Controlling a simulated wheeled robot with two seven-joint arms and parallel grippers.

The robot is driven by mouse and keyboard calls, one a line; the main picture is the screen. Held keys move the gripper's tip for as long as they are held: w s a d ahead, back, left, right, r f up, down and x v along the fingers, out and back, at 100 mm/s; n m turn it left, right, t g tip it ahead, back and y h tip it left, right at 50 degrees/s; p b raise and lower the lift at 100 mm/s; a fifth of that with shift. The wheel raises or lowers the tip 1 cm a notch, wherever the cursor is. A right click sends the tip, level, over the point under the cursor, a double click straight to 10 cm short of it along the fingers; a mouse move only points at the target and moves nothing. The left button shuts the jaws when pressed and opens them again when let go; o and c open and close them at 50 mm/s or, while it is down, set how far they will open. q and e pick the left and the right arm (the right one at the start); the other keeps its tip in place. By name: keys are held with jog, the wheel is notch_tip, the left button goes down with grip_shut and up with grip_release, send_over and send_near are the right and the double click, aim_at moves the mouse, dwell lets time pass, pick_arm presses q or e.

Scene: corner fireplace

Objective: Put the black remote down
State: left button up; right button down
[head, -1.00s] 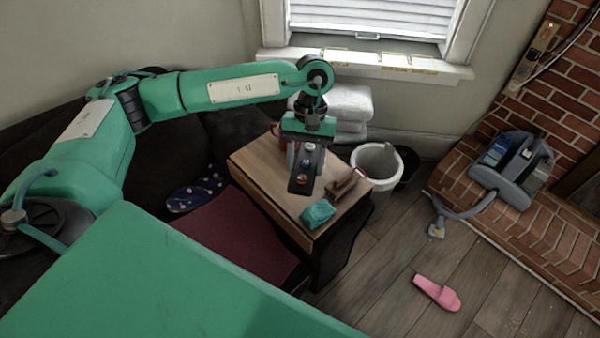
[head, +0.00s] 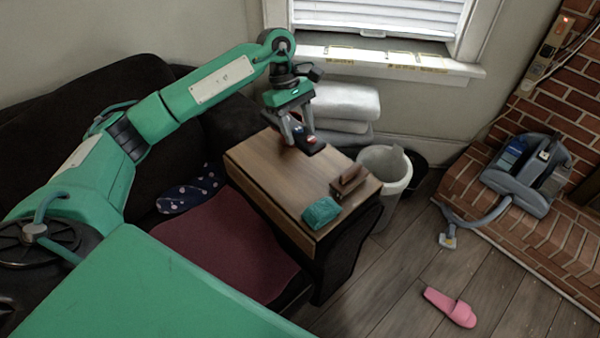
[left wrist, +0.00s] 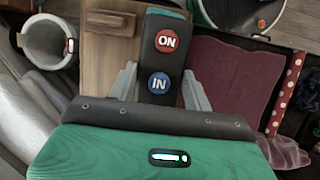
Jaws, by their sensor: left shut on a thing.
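The black remote (head: 309,145) is in my left gripper (head: 296,138), over the far end of the wooden side table (head: 275,175). The left wrist view shows the remote (left wrist: 164,40) with a red ON button and a blue IN button. There, the grey fingers of my left gripper (left wrist: 161,88) are shut on its two long sides. In the head view the remote lies about flat, close to the tabletop. I cannot tell whether it touches the wood. My right gripper is in neither view.
A brown wooden object (head: 349,180) and a teal cloth-like item (head: 321,212) sit at the table's near right end. A white bin (head: 386,172) stands right of the table. The middle of the tabletop is clear. A dark sofa with a maroon cushion (head: 225,240) is on the left.

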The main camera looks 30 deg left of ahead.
aim_at(301, 190)
pick_arm(q)
jog(key=shift+w+a+f, duration=0.1)
jog(key=shift+a+f, duration=0.05)
jog(key=shift+f, duration=0.35)
notch_tip(301, 190, down, 19)
jog(key=shift+f, duration=0.1)
jog(key=shift+f, duration=0.15)
jog(key=o, duration=1.1)
jog(key=shift+o, duration=0.2)
